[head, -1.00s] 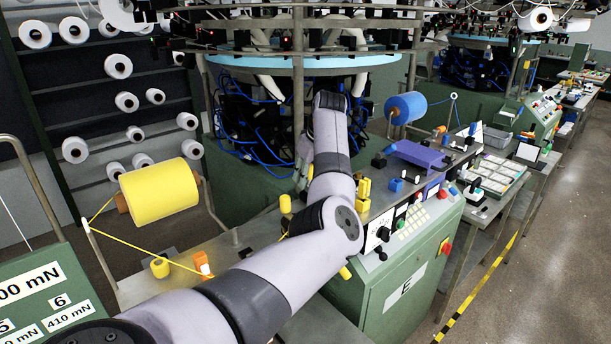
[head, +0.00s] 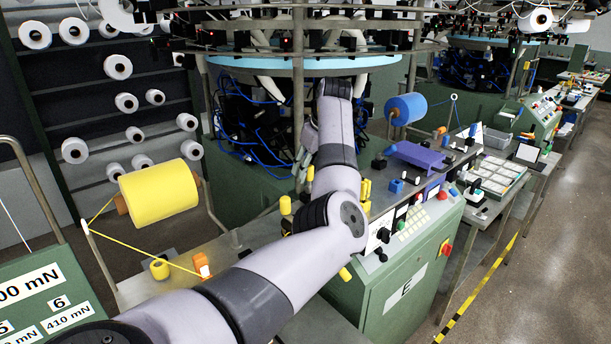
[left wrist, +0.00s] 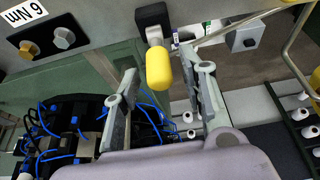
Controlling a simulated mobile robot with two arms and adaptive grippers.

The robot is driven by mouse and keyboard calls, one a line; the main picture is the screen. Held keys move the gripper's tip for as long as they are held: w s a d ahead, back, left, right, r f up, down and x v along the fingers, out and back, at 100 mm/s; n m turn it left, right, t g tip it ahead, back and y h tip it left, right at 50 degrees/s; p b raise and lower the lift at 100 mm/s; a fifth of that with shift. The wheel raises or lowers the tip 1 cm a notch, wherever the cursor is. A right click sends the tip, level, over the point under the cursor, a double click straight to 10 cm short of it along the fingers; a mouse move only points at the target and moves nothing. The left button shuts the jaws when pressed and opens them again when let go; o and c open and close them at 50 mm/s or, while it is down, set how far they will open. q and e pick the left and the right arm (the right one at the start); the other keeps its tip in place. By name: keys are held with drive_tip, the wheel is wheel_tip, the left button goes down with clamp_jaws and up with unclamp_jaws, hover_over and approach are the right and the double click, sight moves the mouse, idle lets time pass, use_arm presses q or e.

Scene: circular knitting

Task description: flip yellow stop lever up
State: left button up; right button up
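In the left wrist view, a yellow rounded lever grip (left wrist: 160,69) sits on a short metal stem from a dark block (left wrist: 152,18). My left gripper (left wrist: 167,78) is open, with one finger on each side of the yellow grip. Gaps show between the grip and both fingers, so it is not clasped. In the head view my left arm reaches across the machine; its gripper (head: 303,160) is mostly hidden behind the forearm. I cannot tell which yellow part there is the lever. My right gripper is not in view.
A green control cabinet (head: 400,285) with buttons is to the right. Blue cables (head: 250,150) hang under the machine ring. The right aisle floor is clear.

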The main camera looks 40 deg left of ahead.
use_arm(q)
drive_tip(key=v, duration=0.8)
drive_tip(key=shift+r, duration=0.25)
drive_tip(key=shift+d, duration=0.1)
